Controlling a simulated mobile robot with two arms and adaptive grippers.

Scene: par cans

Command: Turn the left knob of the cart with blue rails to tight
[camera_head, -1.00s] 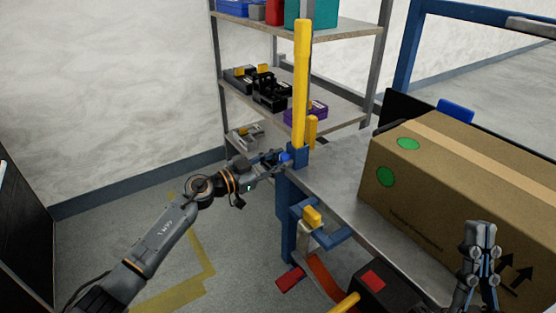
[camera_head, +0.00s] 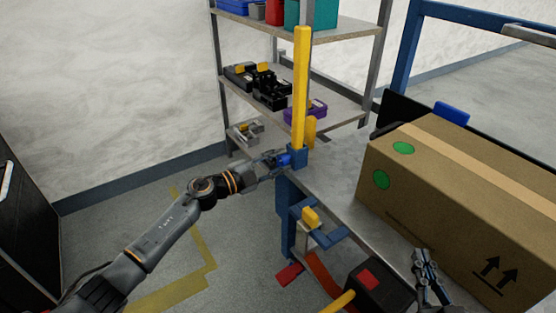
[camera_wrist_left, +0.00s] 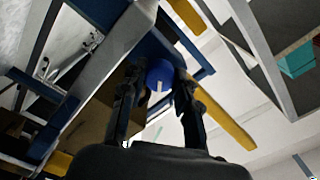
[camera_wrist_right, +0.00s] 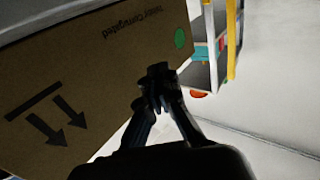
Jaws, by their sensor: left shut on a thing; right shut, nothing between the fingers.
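The cart has a grey top (camera_head: 335,192) and blue rails, with a tall yellow post (camera_head: 301,85) at its left corner. The round blue knob (camera_head: 285,160) sits at that corner, below the post. My left gripper (camera_head: 278,161) is shut on the knob from the left. In the left wrist view the blue knob (camera_wrist_left: 160,75), with a pale mark on its face, sits between the two fingers. I cannot tell how tight it is. My right gripper (camera_head: 423,258) is shut and empty in front of the box; it also shows in the right wrist view (camera_wrist_right: 157,76).
A large cardboard box (camera_head: 450,200) with green dots stands on the cart top. A shelf rack (camera_head: 340,108) with dark and purple items stands behind the cart. A black-and-red box (camera_head: 378,285) is low at the front. Floor left of the cart is open.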

